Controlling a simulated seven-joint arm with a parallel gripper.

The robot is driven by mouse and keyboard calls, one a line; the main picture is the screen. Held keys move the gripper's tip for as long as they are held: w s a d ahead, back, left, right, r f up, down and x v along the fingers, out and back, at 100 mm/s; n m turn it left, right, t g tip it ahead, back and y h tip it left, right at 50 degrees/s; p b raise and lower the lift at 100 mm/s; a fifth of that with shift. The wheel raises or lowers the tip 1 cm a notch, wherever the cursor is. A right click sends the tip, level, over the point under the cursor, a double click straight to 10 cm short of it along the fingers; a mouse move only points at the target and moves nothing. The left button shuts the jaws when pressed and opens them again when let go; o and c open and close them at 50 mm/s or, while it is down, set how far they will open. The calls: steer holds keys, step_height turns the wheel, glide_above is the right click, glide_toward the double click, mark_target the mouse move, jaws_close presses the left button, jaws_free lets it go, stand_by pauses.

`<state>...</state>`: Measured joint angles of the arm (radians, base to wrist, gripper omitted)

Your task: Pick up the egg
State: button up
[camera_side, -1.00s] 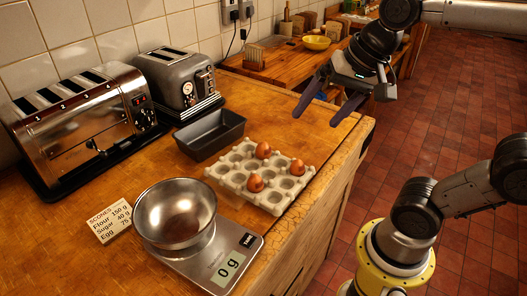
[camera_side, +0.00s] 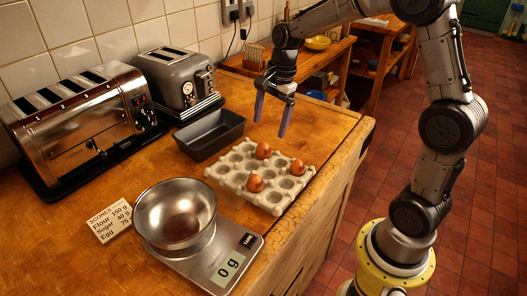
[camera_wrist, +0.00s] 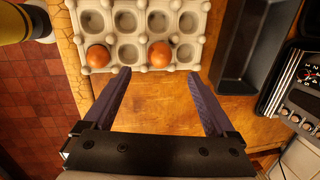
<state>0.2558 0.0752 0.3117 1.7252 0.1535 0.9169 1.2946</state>
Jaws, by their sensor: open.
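Three brown eggs sit in the pale egg tray (camera_side: 240,184) on the wooden worktop. One egg (camera_side: 263,150) is at the tray's back, one egg (camera_side: 298,167) at its right, and one egg (camera_side: 255,183) toward its front. In the wrist view two eggs show whole in the tray's nearest row, one on the left (camera_wrist: 98,56) and one (camera_wrist: 159,54) further right. My gripper (camera_side: 269,121) points down, open and empty, above the worktop behind the tray. In the wrist view its fingers (camera_wrist: 157,87) are spread wide, with bare wood between them.
A dark loaf tin (camera_side: 210,136) stands left of the tray, with two toasters (camera_side: 85,125) (camera_side: 183,82) behind. A steel bowl (camera_side: 175,213) rests on a scale (camera_side: 228,262) reading 0 g. A recipe card (camera_side: 108,217) lies beside it. The worktop behind the tray is clear.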

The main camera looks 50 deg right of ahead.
mark_target(265, 143)
steer(key=f, duration=0.5)
steer(key=w+f, duration=0.1)
steer(key=f, duration=0.2)
steer(key=shift+a+f, duration=0.1)
steer(key=shift+a, duration=0.3)
steer(key=shift+c, duration=0.2)
steer(key=c, duration=0.8)
